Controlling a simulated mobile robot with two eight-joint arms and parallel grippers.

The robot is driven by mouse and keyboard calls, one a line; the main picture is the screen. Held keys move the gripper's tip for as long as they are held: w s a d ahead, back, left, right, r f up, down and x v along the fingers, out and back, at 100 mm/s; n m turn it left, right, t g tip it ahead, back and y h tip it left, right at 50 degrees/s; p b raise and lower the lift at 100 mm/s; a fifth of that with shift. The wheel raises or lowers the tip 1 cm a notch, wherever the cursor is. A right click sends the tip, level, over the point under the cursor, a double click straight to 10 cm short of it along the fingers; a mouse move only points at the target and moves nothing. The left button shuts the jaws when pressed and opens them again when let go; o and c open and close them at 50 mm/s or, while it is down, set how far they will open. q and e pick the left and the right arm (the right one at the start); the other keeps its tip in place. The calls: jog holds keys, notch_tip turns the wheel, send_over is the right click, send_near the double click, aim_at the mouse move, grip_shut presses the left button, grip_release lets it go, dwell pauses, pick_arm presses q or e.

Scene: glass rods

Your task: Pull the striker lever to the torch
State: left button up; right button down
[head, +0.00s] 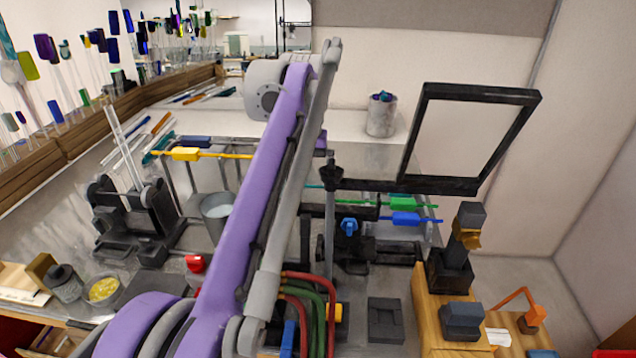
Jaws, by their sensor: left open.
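My left arm rises through the middle of the head view and hides much of the bench behind it. A bent orange lever (514,296), which looks like the striker lever, stands at the lower right, well apart from the gripper. A black and brass device (466,240), possibly the torch, stands on a wooden block left of and above it. I cannot tell for sure which device is the torch. My right gripper is not in view.
A black-framed panel (482,90) stands at the back right. Red and green hoses (318,292) curve beside my arm. Racks of coloured rods line the left wall.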

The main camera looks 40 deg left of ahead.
aim_at(305, 216)
pick_arm(q)
jog(key=shift+s+d+f+b, duration=0.1)
jog(key=shift+s+f+b, duration=0.2)
jog(key=shift+f, duration=0.3)
notch_tip(305, 216, down, 6)
jog(key=b, duration=0.3)
jog(key=shift+s+r, duration=0.1)
jog(key=shift+r, duration=0.05)
jog(key=shift+s+f+b, duration=0.1)
jog(key=shift+f+b, duration=0.2)
jog(key=shift+f, duration=0.65)
jog(key=shift+w, duration=0.2)
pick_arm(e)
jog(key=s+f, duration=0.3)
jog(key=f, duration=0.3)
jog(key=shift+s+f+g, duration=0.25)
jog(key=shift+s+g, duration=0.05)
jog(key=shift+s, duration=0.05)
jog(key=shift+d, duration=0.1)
pick_arm(q)
jog(key=c, duration=1.4)
jog(key=shift+c, duration=0.2)
jog(key=shift+s, duration=0.15)
